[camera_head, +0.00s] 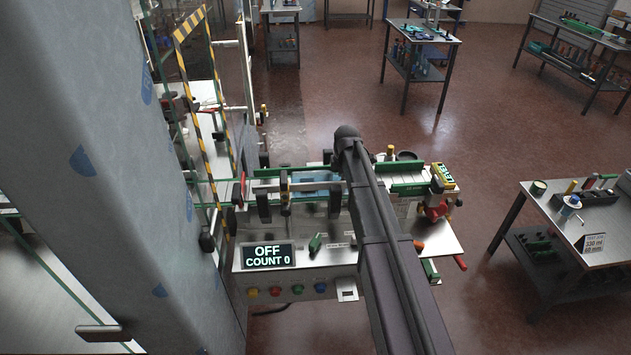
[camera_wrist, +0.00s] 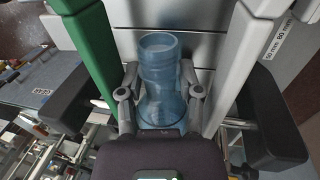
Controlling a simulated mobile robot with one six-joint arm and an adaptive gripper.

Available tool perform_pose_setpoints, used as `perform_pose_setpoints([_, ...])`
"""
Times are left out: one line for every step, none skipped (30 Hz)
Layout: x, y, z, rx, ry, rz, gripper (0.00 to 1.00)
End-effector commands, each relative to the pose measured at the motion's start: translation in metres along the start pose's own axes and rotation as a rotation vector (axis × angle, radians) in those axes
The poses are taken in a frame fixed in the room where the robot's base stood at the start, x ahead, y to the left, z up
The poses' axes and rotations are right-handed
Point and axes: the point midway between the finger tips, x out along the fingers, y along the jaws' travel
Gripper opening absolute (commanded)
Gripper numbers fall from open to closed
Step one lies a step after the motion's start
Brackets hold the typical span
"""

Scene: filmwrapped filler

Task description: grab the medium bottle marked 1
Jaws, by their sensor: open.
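A translucent blue bottle (camera_wrist: 160,85), with a wide round open mouth, is in the middle of the wrist view. No mark 1 can be read on it. My gripper (camera_wrist: 160,98) is open, with one finger on each side of the bottle. I cannot tell whether either finger touches it. The lower part of the bottle is hidden behind my gripper body. In the head view a blue shape (camera_head: 315,181) shows on the machine between the rails, partly covered. My arm hides my gripper there.
A green rail (camera_wrist: 88,45) and a pale rail (camera_wrist: 228,65) flank the bottle closely. The machine's sign (camera_head: 268,256) reads OFF, COUNT 0. A striped guard frame (camera_head: 203,125) stands left of it. A side table (camera_head: 585,225) is at right, with open floor between.

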Motion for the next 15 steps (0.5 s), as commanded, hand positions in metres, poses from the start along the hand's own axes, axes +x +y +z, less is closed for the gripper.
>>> perform_pose_setpoints([-0.0002, 0.0000, 0.0001, 0.000, 0.000, 0.000, 0.46])
perform_pose_setpoints([-0.0002, 0.0000, 0.0001, 0.000, 0.000, 0.000, 0.46])
perform_pose_setpoints([-0.0002, 0.0000, 0.0002, 0.000, 0.000, 0.000, 0.46])
perform_pose_setpoints([-0.0002, 0.0000, 0.0002, 0.000, 0.000, 0.000, 0.46])
perform_pose_setpoints([-0.0002, 0.0000, 0.0002, 0.000, 0.000, 0.000, 0.46])
perform_pose_setpoints([-0.0002, 0.0000, 0.0002, 0.000, 0.000, 0.000, 0.46])
perform_pose_setpoints([-0.0002, 0.0000, 0.0002, 0.000, 0.000, 0.000, 0.46])
perform_pose_setpoints([-0.0002, 0.0000, 0.0003, 0.000, 0.000, 0.000, 0.46])
perform_pose_setpoints([-0.0002, 0.0000, 0.0003, 0.000, 0.000, 0.000, 0.46])
perform_pose_setpoints([-0.0002, 0.0000, 0.0003, 0.000, 0.000, 0.000, 0.46])
perform_pose_setpoints([-0.0002, 0.0000, 0.0003, 0.000, 0.000, 0.000, 0.46])
perform_pose_setpoints([-0.0002, 0.0000, 0.0004, 0.000, 0.000, 0.000, 0.40])
perform_pose_setpoints([-0.0002, 0.0000, 0.0004, 0.000, 0.000, 0.000, 0.31])
perform_pose_setpoints([-0.0002, 0.0000, 0.0004, 0.000, 0.000, 0.000, 0.23])
perform_pose_setpoints([-0.0002, 0.0000, 0.0004, 0.000, 0.000, 0.000, 0.11])
